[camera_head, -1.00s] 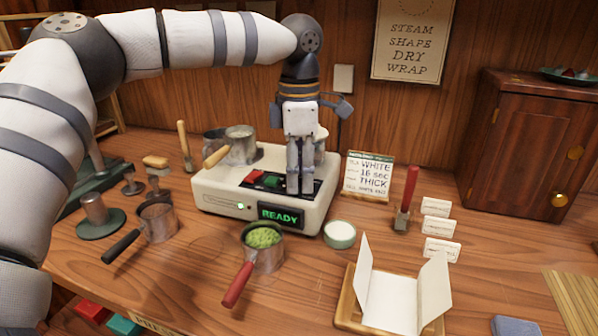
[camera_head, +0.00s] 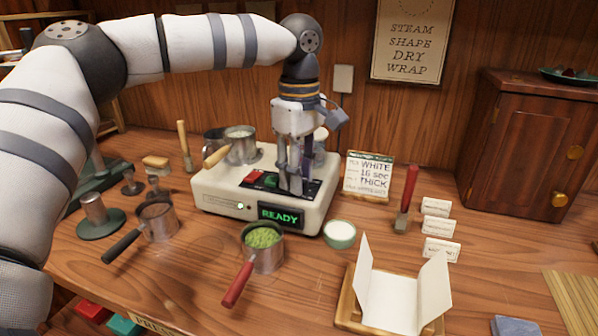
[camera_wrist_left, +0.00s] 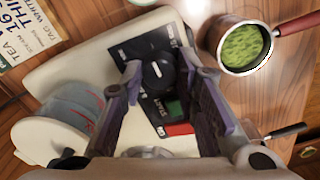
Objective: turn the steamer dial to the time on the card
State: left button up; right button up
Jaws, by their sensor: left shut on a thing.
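The cream steamer (camera_head: 225,193) stands mid-table, its green display (camera_head: 281,216) reading READY. My left gripper (camera_head: 291,190) points straight down onto the steamer's black panel. In the left wrist view the round black dial (camera_wrist_left: 156,73) with a white pointer mark sits between its fingertips, and the gripper is shut on it. The dial is hidden behind the fingers in the head view, and its scale is too small to read. The order card (camera_head: 368,175) stands right of the steamer and reads WHITE, 16 sec, THICK. My right gripper is out of view.
Red and green buttons (camera_head: 253,177) lie beside the dial. A red-handled pan of green leaves (camera_head: 264,240) and a white-filled bowl (camera_head: 339,233) stand in front. Metal pans (camera_head: 240,147) sit at the steamer's back. A folded wrapper (camera_head: 390,300) lies front right.

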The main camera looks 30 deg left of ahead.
pick_arm(q)
jog(key=shift+m, duration=0.3)
jog(key=o, duration=1.2)
jog(key=shift+c, duration=0.2)
notch_tip(320, 180, up, 12)
